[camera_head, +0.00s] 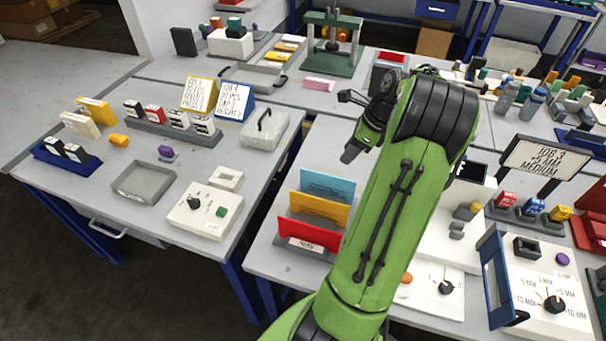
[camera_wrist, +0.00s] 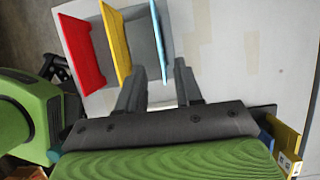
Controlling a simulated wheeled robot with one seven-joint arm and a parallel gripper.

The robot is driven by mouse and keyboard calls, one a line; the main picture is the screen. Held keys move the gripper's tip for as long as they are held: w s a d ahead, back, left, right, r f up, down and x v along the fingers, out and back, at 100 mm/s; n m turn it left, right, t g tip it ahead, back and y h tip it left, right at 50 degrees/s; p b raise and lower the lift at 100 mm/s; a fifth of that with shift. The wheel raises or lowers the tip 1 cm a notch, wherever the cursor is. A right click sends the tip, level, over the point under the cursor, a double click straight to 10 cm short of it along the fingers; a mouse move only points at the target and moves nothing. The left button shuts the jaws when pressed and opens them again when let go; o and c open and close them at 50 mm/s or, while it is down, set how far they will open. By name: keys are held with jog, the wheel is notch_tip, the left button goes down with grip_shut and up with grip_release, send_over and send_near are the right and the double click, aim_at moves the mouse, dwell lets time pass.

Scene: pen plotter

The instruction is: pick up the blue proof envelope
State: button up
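The blue proof envelope (camera_head: 328,185) stands upright at the back of a grey rack, behind a yellow envelope (camera_head: 319,208) and a red one (camera_head: 308,233). In the wrist view the blue envelope (camera_wrist: 160,38) shows as a thin, edge-on strip, with the yellow (camera_wrist: 117,40) and red (camera_wrist: 80,52) ones to its left. My gripper (camera_head: 350,125) is open and empty, up and to the right of the blue envelope in the head view. In the wrist view my fingertips (camera_wrist: 160,68) lie either side of the blue envelope's near end; I cannot tell the depth between them.
The rack (camera_head: 288,244) stands on a grey table with a clear stretch behind it. My green arm covers the table right of the envelopes. A white control box (camera_head: 204,209) stands on the left table. A blue-framed box (camera_head: 535,290) and a sign (camera_head: 545,160) stand right.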

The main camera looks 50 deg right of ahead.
aim_at(327, 181)
jog(key=b+x, duration=0.1)
jog(key=x, duration=0.4)
jog(key=b+x, duration=0.2)
jog(key=x, duration=0.3)
jog(key=shift+s+a, duration=0.15)
jog(key=shift+s, duration=0.1)
jog(key=b+x, duration=0.2)
jog(key=x, duration=0.3)
jog(key=shift+b, duration=0.3)
jog(key=shift+r, duration=0.1)
grip_shut()
